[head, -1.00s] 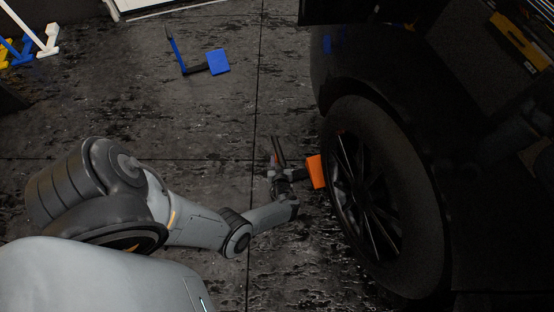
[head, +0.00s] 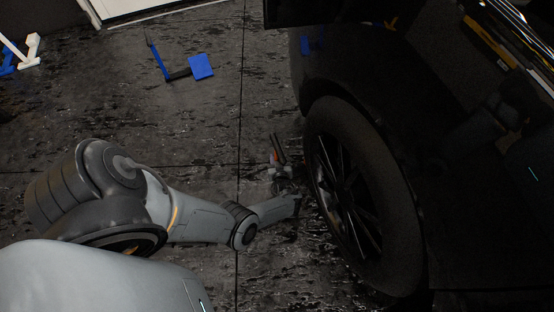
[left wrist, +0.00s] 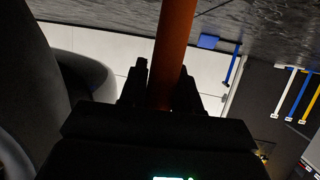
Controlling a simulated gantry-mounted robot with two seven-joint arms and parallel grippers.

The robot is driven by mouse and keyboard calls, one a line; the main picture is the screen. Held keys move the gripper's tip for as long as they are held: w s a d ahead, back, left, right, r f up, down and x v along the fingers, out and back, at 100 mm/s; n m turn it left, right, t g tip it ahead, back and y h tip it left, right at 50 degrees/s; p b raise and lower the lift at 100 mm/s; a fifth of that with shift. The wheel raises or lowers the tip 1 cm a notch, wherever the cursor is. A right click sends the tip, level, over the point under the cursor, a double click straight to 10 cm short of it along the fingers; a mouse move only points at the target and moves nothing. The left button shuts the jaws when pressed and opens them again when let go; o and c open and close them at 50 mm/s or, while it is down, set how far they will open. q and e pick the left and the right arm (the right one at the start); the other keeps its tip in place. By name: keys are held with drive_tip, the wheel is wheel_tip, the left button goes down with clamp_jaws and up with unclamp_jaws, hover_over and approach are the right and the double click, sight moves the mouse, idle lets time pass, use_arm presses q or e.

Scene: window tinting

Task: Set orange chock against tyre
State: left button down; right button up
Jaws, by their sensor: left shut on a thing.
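The black tyre (head: 388,190) stands on the floor at the right of the head view. My left gripper (head: 279,158) is low beside the tyre's left edge. In the left wrist view my left gripper (left wrist: 164,88) is shut on the orange chock's bar (left wrist: 174,45), which runs up between the dark fingers. In the head view only a small orange bit of the chock (head: 281,157) shows at the gripper. The chock's block is hidden there, so I cannot tell whether it touches the tyre. My right gripper is not in view.
A blue chock with a long handle (head: 201,66) lies on the dark wet floor. White and blue handled pieces (head: 24,52) stand at the far left. The dark car body (head: 450,180) fills the right side. The floor left of my gripper is clear.

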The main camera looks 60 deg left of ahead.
use_arm(q)
drive_tip(key=shift+w+a, duration=0.1)
drive_tip(key=shift+a, duration=0.05)
idle(0.4)
drive_tip(key=c, duration=0.7)
unclamp_jaws()
drive_tip(key=shift+f, duration=0.1)
